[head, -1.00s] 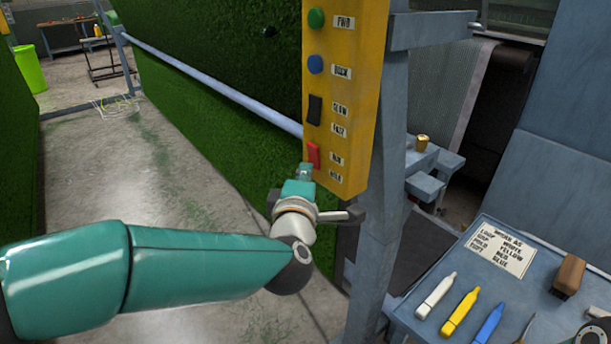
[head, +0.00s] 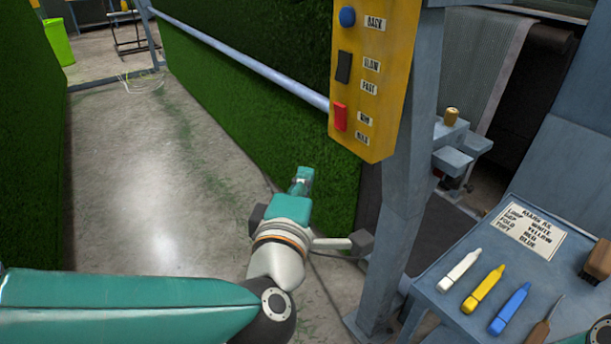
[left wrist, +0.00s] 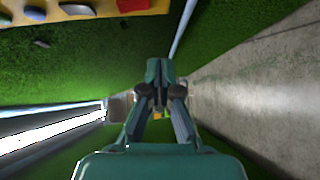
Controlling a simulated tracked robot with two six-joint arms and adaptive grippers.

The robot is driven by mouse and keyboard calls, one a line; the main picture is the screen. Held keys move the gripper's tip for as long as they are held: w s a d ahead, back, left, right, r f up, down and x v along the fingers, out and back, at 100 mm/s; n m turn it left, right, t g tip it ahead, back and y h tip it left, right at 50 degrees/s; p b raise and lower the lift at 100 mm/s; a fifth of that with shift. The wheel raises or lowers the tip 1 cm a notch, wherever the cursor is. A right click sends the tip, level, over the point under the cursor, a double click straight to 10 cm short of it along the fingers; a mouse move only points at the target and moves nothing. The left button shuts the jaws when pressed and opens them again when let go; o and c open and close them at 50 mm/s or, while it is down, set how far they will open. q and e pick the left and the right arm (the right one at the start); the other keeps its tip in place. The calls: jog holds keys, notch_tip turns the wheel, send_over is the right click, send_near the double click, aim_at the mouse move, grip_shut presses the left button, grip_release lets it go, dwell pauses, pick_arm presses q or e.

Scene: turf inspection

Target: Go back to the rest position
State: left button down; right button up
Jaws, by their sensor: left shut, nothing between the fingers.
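My left gripper (head: 303,181) is shut and empty. It hangs over the concrete aisle in front of the green turf, below and left of the yellow control box (head: 372,85), apart from it. In the left wrist view the shut fingers (left wrist: 158,110) point ahead with nothing between them, and the yellow box (left wrist: 30,12) shows at the top left. The box carries a blue button (head: 347,17), a black switch (head: 343,67) and a red switch (head: 340,117). My right gripper is not clearly in view.
A grey post (head: 408,170) stands right of the gripper. A blue-grey table (head: 440,289) at the lower right holds white, yellow and blue markers, a label card (head: 531,232) and a brush. A pale rail (head: 240,59) runs along the turf (head: 250,110). The concrete floor (head: 140,190) at left is clear.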

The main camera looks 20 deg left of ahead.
pick_arm(q)
jog(key=w+a+f+g+y+p, duration=0.1)
jog(key=w+a+f+g, duration=0.15)
jog(key=f, duration=0.35)
jog(key=w+a+f+g+y, duration=0.1)
jog(key=w+a+f+y, duration=0.1)
jog(key=a+f, duration=0.3)
notch_tip(320, 180, down, 20)
jog(key=s+a+m+g+h+p, duration=0.2)
jog(key=m+g, duration=0.2)
jog(key=s+d+f+m+g+h, duration=0.2)
jog(key=s+d+f+m+g, duration=0.15)
jog(key=s+f, duration=0.45)
jog(key=s+d+f+m+g+h, duration=0.35)
jog(key=s+f, duration=0.25)
jog(key=f, duration=0.3)
jog(key=s+d+m+g+h, duration=0.1)
jog(key=s+d+m+g, duration=0.1)
jog(key=s+m, duration=0.3)
jog(key=shift+s+d+f+m, duration=0.3)
jog(key=shift+s+d, duration=0.15)
jog(key=shift+d, duration=0.2)
